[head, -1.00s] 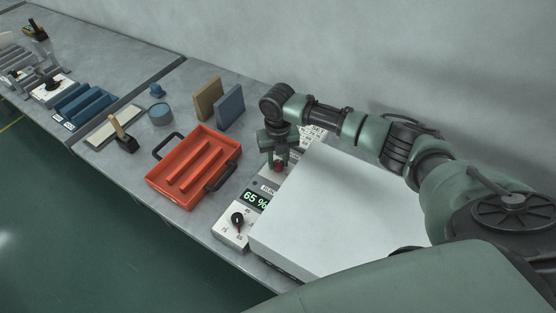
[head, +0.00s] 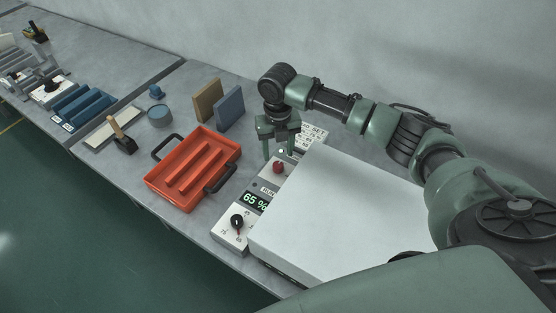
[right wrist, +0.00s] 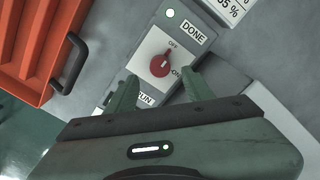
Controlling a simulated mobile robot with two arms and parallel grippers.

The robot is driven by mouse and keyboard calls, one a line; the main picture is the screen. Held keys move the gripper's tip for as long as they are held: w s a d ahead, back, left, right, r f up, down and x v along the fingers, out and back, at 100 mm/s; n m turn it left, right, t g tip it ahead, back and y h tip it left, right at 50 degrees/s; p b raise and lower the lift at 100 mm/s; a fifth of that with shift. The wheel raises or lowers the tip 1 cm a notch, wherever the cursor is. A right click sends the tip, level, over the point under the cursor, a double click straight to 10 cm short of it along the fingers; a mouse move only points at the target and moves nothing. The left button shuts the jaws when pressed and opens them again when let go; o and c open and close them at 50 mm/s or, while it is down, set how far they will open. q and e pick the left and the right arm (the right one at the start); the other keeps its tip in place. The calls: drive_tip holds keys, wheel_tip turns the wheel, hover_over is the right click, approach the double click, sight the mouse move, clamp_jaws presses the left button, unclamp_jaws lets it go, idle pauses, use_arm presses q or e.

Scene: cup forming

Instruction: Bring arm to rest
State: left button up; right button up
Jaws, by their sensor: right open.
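My right gripper (head: 279,150) is open and empty, just above and behind a red knob (head: 278,168) on the grey control panel (head: 229,235). In the right wrist view, its two green fingers (right wrist: 158,80) are spread apart, with the red knob (right wrist: 160,65) showing between and beyond them. The knob sits on a white plate marked OFF and ON; I cannot tell clearly which mark it points to. The small lamp (right wrist: 169,13) by the DONE label looks lit. My left gripper is not in view.
A white-topped box (head: 340,210) stands right of the panel, under my right arm. An orange tray (head: 195,170) with dark handles lies left of it. Tan (head: 208,100) and blue (head: 230,108) blocks stand behind the tray.

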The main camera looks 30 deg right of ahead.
drive_tip(key=shift+r, duration=1.2)
drive_tip(key=shift+r, duration=0.1)
